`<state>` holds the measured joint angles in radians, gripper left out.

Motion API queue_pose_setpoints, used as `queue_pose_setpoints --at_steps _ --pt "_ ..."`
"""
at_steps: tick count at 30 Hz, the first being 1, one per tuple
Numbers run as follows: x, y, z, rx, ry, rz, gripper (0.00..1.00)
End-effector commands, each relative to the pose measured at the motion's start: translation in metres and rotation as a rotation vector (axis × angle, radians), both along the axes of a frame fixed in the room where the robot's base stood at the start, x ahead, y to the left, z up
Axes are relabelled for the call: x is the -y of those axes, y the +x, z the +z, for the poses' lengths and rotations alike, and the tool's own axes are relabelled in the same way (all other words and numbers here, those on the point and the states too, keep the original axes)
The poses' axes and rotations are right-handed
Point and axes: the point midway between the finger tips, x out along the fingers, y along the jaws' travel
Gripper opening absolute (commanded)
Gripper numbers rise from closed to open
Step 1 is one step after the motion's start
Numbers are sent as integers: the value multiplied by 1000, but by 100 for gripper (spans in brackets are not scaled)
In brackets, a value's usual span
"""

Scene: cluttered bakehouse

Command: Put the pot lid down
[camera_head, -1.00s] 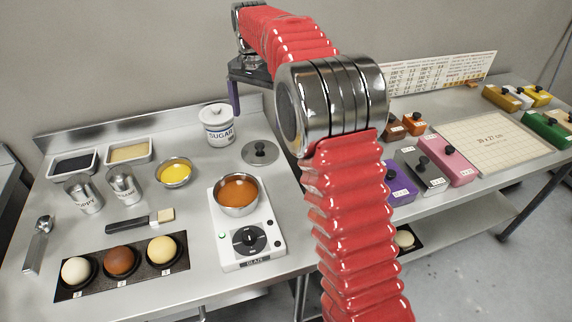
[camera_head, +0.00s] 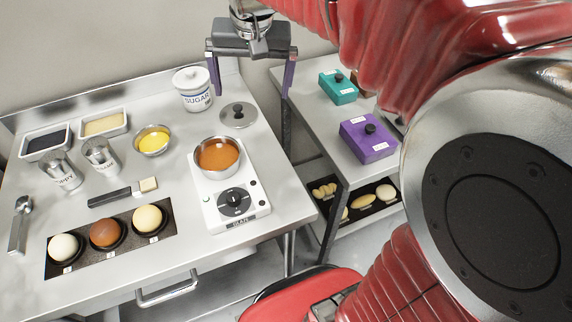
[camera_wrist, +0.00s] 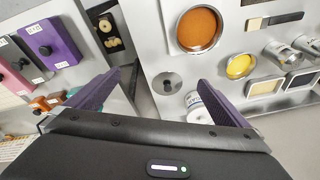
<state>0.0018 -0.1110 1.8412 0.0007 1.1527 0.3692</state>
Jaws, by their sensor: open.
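The pot lid (camera_head: 239,115), a flat grey disc with a dark knob, lies on the steel table behind the pot (camera_head: 217,155). The pot holds orange-brown glaze and stands on a white hotplate (camera_head: 233,203). My gripper (camera_head: 250,90) is open and empty, its two purple fingers spread, raised near the table's back right. In the wrist view, the lid (camera_wrist: 167,83) shows between the fingers of my gripper (camera_wrist: 160,78), apart from them. The pot (camera_wrist: 199,29) shows beyond it.
A sugar jar (camera_head: 193,89) stands left of the lid. A bowl of yellow liquid (camera_head: 152,140), a brush (camera_head: 122,192) and shakers (camera_head: 101,156) are further left. A second bench with a purple box (camera_head: 368,139) and a teal box (camera_head: 338,87) lies right, across a gap.

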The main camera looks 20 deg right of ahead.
Motion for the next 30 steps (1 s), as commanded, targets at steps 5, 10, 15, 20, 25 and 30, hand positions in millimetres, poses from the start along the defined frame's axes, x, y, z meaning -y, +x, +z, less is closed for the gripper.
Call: queue_pose_setpoints --at_steps 5,10,15,20,25,30 --pt "0 -41 -1 46 -20 69 100" --pt "0 -77 -8 91 -42 134 100" --pt "0 -112 -21 133 -67 196 100" --pt "0 -143 -37 172 -92 256 100" --pt "0 -171 -55 211 -120 314 100" --pt "-1 -183 -67 230 -136 343 100"
